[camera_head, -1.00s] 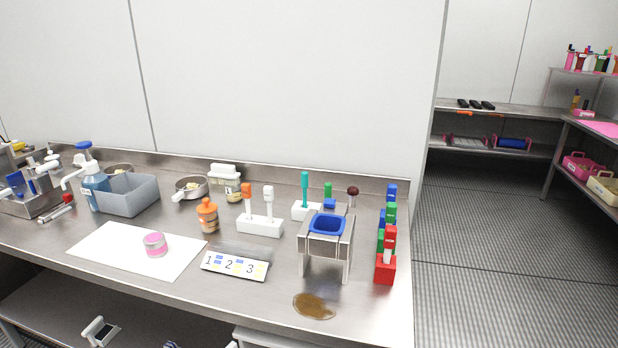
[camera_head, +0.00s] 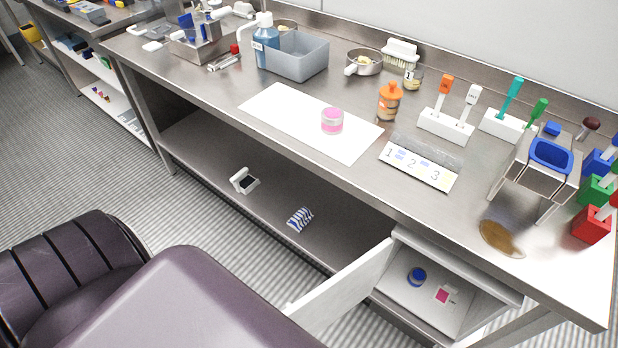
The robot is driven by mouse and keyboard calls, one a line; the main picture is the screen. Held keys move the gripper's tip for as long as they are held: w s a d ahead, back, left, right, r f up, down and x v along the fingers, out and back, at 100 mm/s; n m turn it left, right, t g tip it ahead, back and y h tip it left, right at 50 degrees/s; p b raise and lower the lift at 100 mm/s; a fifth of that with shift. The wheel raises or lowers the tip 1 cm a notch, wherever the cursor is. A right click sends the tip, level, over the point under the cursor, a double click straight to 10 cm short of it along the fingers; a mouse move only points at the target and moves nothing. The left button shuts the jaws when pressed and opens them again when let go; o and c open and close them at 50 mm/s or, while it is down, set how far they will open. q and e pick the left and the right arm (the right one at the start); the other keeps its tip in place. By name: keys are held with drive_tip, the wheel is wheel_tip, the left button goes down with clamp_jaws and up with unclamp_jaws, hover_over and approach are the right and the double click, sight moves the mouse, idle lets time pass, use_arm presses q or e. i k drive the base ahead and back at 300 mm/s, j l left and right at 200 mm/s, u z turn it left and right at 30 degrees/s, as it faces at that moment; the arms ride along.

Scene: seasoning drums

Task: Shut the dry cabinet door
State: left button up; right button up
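The dry cabinet (camera_head: 480,277) is a white box under the right part of the steel bench. Its white door (camera_head: 342,286) stands open, swung out to the left of the opening and toward me. Inside the cabinet are a jar with a blue lid (camera_head: 416,277) and a small item with a pink label (camera_head: 442,296). The door's lower near end is partly hidden behind my own dark body at the bottom of the picture. Neither of my grippers shows in the head view.
The lower shelf (camera_head: 200,147) holds two small items. Striped floor lies clear at the left.

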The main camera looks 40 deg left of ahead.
sight(321, 307)
drive_tip(key=j+z, duration=0.25)
drive_tip(key=j, duration=2.25)
drive_tip(key=j+z, duration=0.2)
drive_tip(key=z, duration=1.1)
drive_tip(key=k+j, duration=0.35)
drive_tip(key=k+j+u, duration=0.1)
drive_tip(key=k+j, duration=0.2)
drive_tip(key=j, duration=0.3)
drive_tip(key=k+j, duration=0.3)
drive_tip(key=j, duration=0.15)
